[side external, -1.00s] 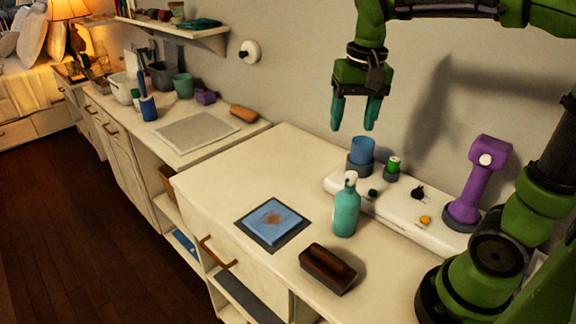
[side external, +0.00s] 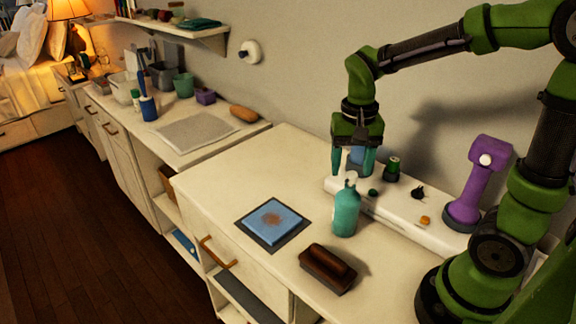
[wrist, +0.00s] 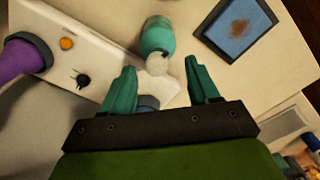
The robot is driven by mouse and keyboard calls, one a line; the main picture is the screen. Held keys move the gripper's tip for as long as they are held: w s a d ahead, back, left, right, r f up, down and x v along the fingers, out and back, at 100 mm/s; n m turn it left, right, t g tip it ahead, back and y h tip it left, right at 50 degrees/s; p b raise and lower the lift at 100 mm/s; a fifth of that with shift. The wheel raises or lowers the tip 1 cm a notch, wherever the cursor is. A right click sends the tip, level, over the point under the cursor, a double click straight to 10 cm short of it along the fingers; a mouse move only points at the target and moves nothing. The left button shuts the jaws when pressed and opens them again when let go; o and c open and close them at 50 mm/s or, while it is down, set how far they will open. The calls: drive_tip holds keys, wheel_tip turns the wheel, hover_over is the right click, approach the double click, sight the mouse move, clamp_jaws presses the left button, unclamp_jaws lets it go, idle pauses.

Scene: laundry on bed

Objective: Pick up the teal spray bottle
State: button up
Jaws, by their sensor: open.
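In the wrist view the bottle (wrist: 157,37) shows at the top centre, just beyond the fingertips. My gripper (side external: 352,168) is open with teal fingers pointing down. In the side view it appears just above and behind the bottle, over the white panel. In the wrist view my gripper (wrist: 162,75) has nothing between its fingers that it is gripping. Its fingers partly hide the blue cup in the side view.
A white panel (side external: 400,217) with knobs lies behind the bottle. A purple handled object (side external: 480,180) stands at right, with a small green-topped container (side external: 392,167) nearby. A blue sponge-like pad (side external: 272,219) and a dark brown brush (side external: 327,268) lie in front.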

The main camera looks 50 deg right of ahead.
sight(352, 173)
wheel_tip(352, 173, down, 5)
drive_tip(key=shift+s+d+r, duration=0.1)
drive_tip(key=shift+s, duration=0.05)
clamp_jaws()
idle(0.4)
